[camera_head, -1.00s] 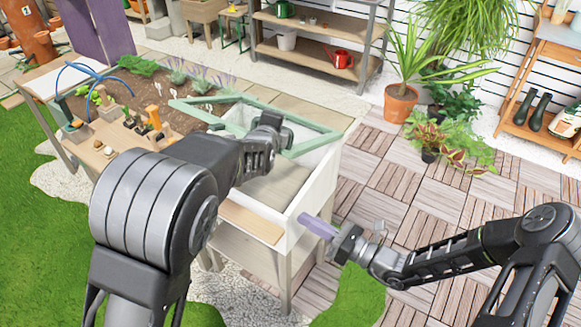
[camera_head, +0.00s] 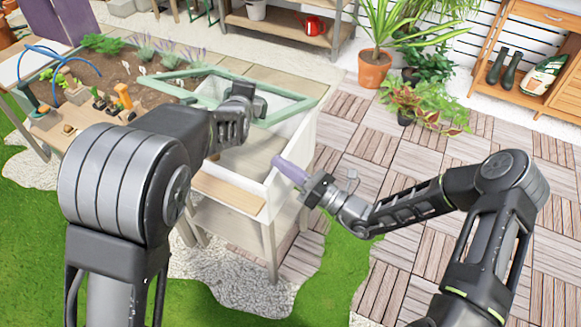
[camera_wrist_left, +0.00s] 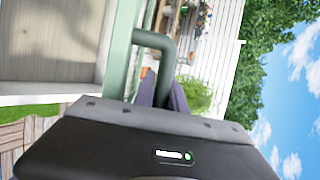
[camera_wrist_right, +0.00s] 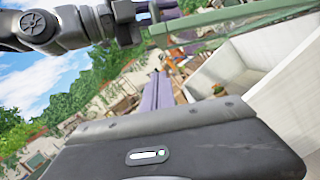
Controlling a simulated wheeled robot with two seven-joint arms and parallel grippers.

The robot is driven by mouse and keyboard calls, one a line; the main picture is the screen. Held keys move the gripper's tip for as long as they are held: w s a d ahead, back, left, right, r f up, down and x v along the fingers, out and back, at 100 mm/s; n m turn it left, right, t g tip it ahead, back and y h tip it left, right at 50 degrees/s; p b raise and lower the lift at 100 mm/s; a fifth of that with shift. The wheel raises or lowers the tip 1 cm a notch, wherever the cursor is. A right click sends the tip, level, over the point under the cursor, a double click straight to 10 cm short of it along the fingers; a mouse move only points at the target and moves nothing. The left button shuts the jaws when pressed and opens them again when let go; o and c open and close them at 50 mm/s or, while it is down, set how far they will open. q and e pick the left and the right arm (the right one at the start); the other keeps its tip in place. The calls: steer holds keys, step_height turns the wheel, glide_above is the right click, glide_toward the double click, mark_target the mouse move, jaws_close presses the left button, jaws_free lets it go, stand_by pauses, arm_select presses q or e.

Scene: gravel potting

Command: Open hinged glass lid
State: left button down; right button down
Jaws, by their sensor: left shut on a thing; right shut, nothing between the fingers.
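The lid is a pale green frame (camera_head: 290,108) with glass, over a white-walled box (camera_head: 296,140). It stands partly raised, tilted above the box. My left gripper (camera_wrist_left: 165,92) has purple fingers shut on the lid's dark green handle (camera_wrist_left: 160,42). In the head view the left wrist hides those fingers. My right gripper (camera_head: 288,170) is shut and empty, its purple fingers by the top of the box's near right wall. In the right wrist view its fingers (camera_wrist_right: 160,92) point along the box, below the lid frame (camera_wrist_right: 225,22). I cannot tell if they touch the wall.
A soil bed (camera_head: 100,75) with plants, small tools and a blue hose (camera_head: 50,58) adjoins the box at left. A potted plant (camera_head: 374,68) and shelves (camera_head: 290,28) stand behind. Wooden deck tiles (camera_head: 400,150) leave free room at right.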

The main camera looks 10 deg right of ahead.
arm_select(q)
steer(key=shift+d, duration=0.1)
arm_select(e)
steer(key=w+a+r, duration=0.3)
steer(key=w+r, duration=0.2)
steer(key=shift+w, duration=0.15)
steer(key=shift+a+r, duration=0.1)
